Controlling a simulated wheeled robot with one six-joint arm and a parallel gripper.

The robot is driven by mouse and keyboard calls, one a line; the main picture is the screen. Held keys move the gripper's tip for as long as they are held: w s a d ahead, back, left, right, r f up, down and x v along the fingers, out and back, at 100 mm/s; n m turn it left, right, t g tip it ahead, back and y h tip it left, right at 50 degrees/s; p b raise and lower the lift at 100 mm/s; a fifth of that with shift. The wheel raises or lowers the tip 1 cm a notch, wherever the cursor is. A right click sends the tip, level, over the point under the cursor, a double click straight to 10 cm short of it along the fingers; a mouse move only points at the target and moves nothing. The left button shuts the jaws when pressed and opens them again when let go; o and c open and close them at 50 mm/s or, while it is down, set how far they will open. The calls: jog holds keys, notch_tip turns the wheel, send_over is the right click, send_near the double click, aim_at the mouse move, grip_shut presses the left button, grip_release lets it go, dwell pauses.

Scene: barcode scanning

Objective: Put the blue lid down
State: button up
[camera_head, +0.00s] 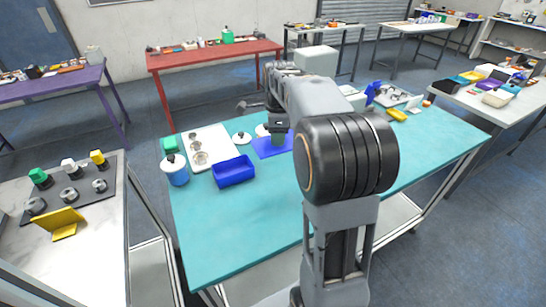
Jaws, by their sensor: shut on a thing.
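My gripper (278,141) is shut, pointing down, over the left half of the teal table, in the camera_head view. A thin, flat blue piece (268,149) shows just under and around the fingertips. I cannot tell whether this is the blue lid itself or a mat below it. The contact between fingers and lid is too small to make out, and my arm hides the right side of it. Two round white lids with dark knobs lie left of the gripper, one in the open (242,138) and one partly behind it (262,130).
A blue open bin (233,172), a white tray with round recesses (213,147), a blue-and-white jar (175,171) and a green block (169,144) stand left of the gripper. A blue scanner-like thing (372,92) is at back right. The teal table's front (240,235) is clear.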

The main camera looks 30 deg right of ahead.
jog(key=s+d+f+m, duration=0.2)
jog(key=s+m, duration=0.1)
jog(key=s, duration=0.2)
jog(key=m+p, duration=0.4)
jog(key=m, duration=0.1)
send_over(287, 170)
jog(key=f, duration=1.2)
jog(key=shift+s+a, duration=0.15)
jog(key=shift+s, duration=0.25)
jog(key=shift+w+d+f, duration=0.2)
jog(key=shift+w+f, duration=0.3)
jog(key=shift+f, duration=1.75)
jog(key=shift+f, duration=0.1)
